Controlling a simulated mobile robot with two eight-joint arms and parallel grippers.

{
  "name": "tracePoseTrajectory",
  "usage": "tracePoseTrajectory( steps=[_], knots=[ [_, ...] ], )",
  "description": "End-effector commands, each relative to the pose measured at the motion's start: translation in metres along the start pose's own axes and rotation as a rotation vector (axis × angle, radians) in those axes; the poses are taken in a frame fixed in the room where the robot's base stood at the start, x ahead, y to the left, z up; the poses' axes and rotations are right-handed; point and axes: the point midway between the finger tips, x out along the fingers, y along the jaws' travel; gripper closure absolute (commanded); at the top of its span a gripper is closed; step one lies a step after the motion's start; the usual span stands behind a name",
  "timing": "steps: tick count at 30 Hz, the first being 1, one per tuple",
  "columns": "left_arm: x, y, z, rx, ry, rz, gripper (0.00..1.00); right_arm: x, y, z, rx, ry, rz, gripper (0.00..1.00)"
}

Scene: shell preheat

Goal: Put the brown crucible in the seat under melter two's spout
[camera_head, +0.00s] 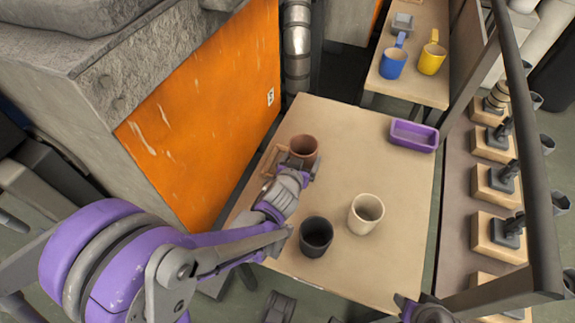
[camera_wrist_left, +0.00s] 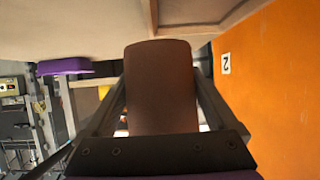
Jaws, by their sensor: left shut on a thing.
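The brown crucible (camera_head: 304,147) is at the far left part of the table, near the orange panel. My left gripper (camera_head: 298,164) is shut on it. In the left wrist view the crucible (camera_wrist_left: 162,85) stands between the two fingers. I cannot tell whether it touches the table. A light wooden piece (camera_head: 270,161) shows just left of it, partly behind my gripper. The orange panel (camera_head: 205,115) bears a tag (camera_head: 270,97), which reads 2 in the wrist view (camera_wrist_left: 225,63). No spout is clearly visible. Part of my right arm (camera_head: 428,312) shows at the bottom edge.
On the table (camera_head: 345,125) stand a black cup (camera_head: 316,236), a cream cup (camera_head: 366,213) and a purple tray (camera_head: 414,135). A back table holds a blue mug (camera_head: 393,63) and a yellow mug (camera_head: 432,58). A dark rail (camera_head: 527,130) runs along the right. The table's middle is clear.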

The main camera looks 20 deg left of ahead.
Motion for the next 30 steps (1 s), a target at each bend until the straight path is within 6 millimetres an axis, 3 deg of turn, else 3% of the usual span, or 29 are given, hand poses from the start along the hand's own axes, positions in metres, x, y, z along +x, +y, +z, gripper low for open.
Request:
tracePoseTrajectory(
  steps=[7, 15, 18, 30],
  knots=[
    [0.000, -0.018, -0.012, -0.062, 0.002, -0.135, 0.86, -0.005, 0.000, -0.002, 0.000, 0.002, 0.000, 0.50],
    [-0.005, -0.047, -0.049, -0.160, 0.001, -0.335, 0.86, -0.010, 0.000, -0.003, 0.000, 0.004, 0.000, 0.50],
    [-0.006, -0.051, -0.053, -0.174, 0.001, -0.361, 0.86, -0.009, 0.000, -0.003, 0.000, 0.003, 0.000, 0.50],
    [0.021, -0.052, -0.001, -0.178, 0.000, -0.371, 0.86, 0.017, 0.000, 0.006, 0.000, -0.006, 0.000, 0.50]
  ],
)
